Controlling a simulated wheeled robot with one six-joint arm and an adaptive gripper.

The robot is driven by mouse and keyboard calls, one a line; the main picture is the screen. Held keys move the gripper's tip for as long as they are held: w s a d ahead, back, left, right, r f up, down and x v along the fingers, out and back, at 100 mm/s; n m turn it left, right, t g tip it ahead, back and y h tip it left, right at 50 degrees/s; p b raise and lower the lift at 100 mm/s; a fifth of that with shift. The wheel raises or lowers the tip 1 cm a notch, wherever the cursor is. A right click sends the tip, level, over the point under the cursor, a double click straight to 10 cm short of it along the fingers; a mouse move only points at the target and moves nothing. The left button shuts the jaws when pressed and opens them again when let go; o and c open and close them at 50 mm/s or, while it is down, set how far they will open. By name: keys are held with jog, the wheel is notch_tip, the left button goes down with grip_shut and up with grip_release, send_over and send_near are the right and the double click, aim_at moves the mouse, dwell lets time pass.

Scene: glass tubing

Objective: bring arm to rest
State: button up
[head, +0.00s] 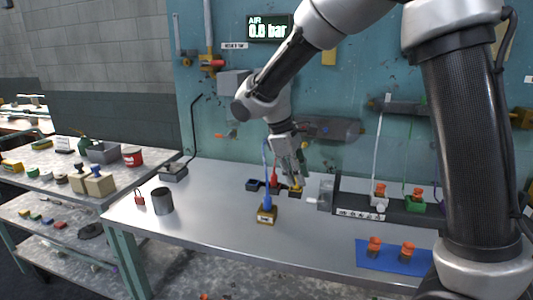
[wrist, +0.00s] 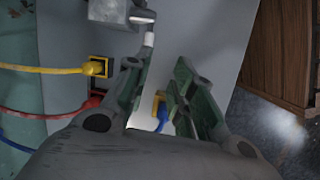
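My gripper (head: 292,178) hangs from my arm over the far middle of the grey workbench (head: 225,225), pointing down, close to a yellow plug. In the wrist view my gripper (wrist: 158,80) has its two fingers apart, with nothing held between them. A blue hose piece on a yellow block (wrist: 160,108) shows below, beyond the gap, partly hidden by the fingers. In the head view the blue piece (head: 267,202) stands upright on its block in front of my gripper.
A red piece (head: 274,180) stands close behind. A black rack with white and green blocks (head: 415,205) stands right; a blue mat (head: 388,257) with two orange pieces lies front right. The left-middle bench is clear.

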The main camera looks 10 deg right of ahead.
jog(key=s+d+r+m+t+y, duration=0.2)
jog(key=s+d+r+m, duration=0.2)
jog(key=s+d, duration=0.6)
jog(key=s+d+r+m+t+y, duration=0.1)
jog(key=s+d+r+m, duration=0.4)
jog(key=s+d, duration=0.5)
jog(key=s+m+t, duration=0.1)
jog(key=s+m, duration=0.1)
jog(key=s, duration=0.1)
jog(key=shift+s+r+m+y, duration=0.15)
jog(key=shift+m+y, duration=0.25)
